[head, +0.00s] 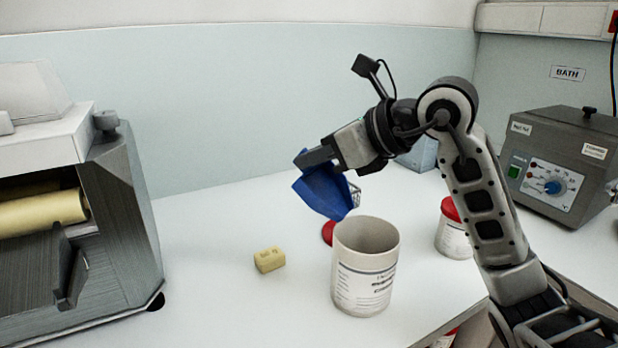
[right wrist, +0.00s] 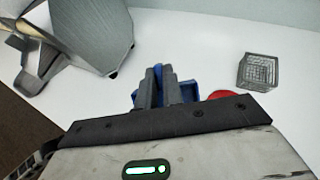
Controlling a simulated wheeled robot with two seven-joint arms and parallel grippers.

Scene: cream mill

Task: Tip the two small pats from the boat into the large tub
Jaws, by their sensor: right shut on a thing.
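The blue boat (head: 324,192) is gripped at its upper edge by my right gripper (head: 318,158) and hangs steeply tilted in the air. In the head view its lower tip is just above and left of the rim of the large tub (head: 364,275). The tub is white, upright and open at the top. In the right wrist view the fingers (right wrist: 158,92) are closed on the boat (right wrist: 188,92), which they mostly hide. I cannot see the small pats in the boat or in the tub. My left gripper is out of view.
A pale yellow block (head: 269,260) lies on the table left of the tub. Behind the tub are a red lid (head: 328,233) and a wire basket (right wrist: 258,72). A red-lidded jar (head: 453,232), bath unit (head: 562,165) and mill (head: 120,220) stand around.

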